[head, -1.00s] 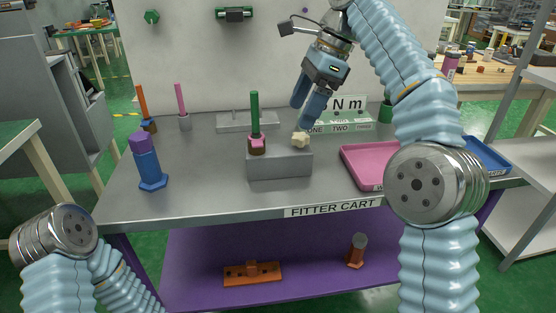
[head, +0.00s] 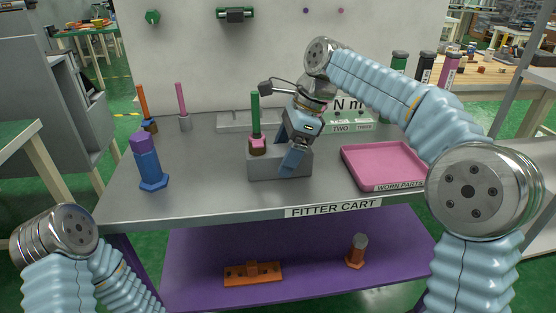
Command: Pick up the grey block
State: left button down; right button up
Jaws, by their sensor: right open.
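The grey block (head: 262,169) sits on the cart top near the middle of its front half. A brown and pink piece with an upright green rod (head: 255,115) stands on its left end. My right gripper (head: 286,155) is open at the right part of the block, pointing down. One finger shows in front of the block's front face and the other farther back. I cannot tell whether they touch it. The small cream piece on the block's right end is hidden behind the gripper. My left gripper is out of view; only part of my left arm shows.
A pink tray (head: 352,167) lies to the right on the grey cart top (head: 215,190). A blue and purple post (head: 147,162) stands to the left. Behind are a grey bracket (head: 232,121), a pink rod (head: 180,100) and a green-white sign (head: 350,118). The left front is clear.

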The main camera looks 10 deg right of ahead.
aim_at(277, 150)
jog(key=shift+c, duration=0.2)
jog(key=c, duration=1.2)
jog(key=shift+r, duration=0.2)
notch_tip(277, 150, up, 10)
jog(key=shift+f, duration=0.15)
jog(key=shift+f, duration=0.1)
jog(key=shift+f+b, duration=2.1)
jog(key=shift+f, duration=0.55)
jog(key=shift+f+b, duration=1.4)
jog(key=shift+f, duration=0.65)
